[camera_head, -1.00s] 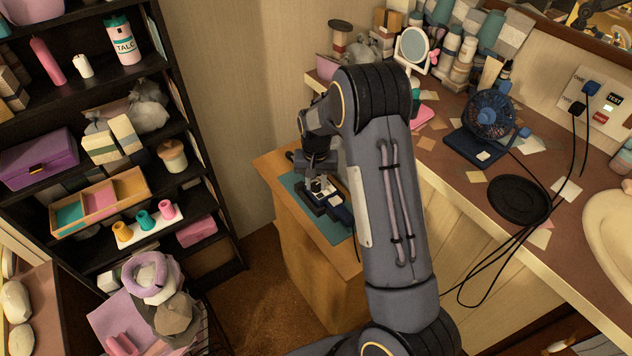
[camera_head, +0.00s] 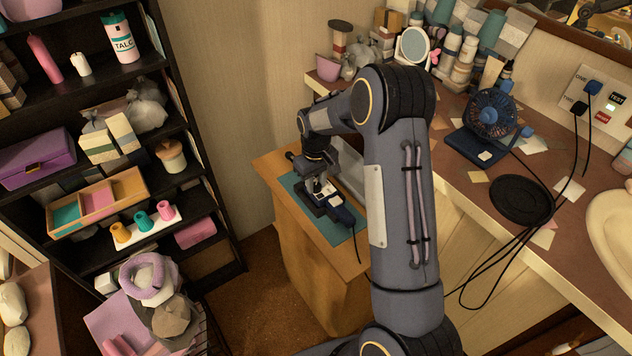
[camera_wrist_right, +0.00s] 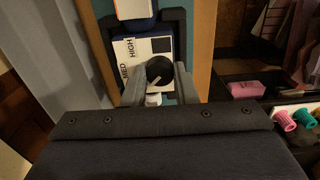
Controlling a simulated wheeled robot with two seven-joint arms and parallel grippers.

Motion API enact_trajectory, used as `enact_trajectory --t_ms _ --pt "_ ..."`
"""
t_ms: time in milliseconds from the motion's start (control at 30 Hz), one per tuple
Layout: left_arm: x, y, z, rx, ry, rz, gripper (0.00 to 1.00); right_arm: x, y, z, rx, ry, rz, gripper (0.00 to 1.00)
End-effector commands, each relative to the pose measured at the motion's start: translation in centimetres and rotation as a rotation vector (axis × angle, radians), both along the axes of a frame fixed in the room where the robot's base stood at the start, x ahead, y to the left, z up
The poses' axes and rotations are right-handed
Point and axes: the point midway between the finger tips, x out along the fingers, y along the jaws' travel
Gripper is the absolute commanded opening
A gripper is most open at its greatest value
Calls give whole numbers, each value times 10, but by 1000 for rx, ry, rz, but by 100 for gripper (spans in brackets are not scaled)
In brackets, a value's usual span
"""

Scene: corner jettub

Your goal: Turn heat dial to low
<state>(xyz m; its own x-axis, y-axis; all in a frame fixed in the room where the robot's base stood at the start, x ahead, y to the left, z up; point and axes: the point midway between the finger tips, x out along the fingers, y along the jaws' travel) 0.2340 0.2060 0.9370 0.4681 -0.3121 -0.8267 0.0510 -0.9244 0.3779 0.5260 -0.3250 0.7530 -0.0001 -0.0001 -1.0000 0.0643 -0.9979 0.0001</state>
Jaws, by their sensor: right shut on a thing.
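The heat dial (camera_wrist_right: 159,71) is a round black knob with a pale pointer line, on a white panel (camera_wrist_right: 136,49) printed "MED" and "HIGH" in the right wrist view. A "LOW" label cannot be seen. The panel belongs to a dark device (camera_head: 325,199) on a teal mat on the small wooden cabinet. My right gripper (camera_wrist_right: 161,82) is shut on the dial, with one finger on each side. In the head view my right gripper (camera_head: 318,180) reaches down over the device, and its fingertips are hard to make out. My left gripper is not in view.
The wooden cabinet (camera_head: 318,272) stands between the dark shelf unit (camera_head: 227,222) and the counter (camera_head: 455,170). A blue fan (camera_head: 492,115) and a black round pad (camera_head: 519,198) with loose cables are on the counter. Open carpet (camera_head: 262,285) lies before the shelves.

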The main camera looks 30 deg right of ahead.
Motion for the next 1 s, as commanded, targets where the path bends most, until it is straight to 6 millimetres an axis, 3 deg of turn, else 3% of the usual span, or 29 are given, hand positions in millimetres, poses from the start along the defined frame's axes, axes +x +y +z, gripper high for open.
enact_trajectory --t_ms 467,500,633,1000 --pt "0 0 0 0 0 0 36 0 0 1 0 -1 14 3" --pt "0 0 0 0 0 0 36 0 0 1 0 -1 14 30" --pt "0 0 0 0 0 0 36 0 0 0 0 -1 14 46" --pt "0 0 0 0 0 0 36 0 0 7 0 -1 14 48"
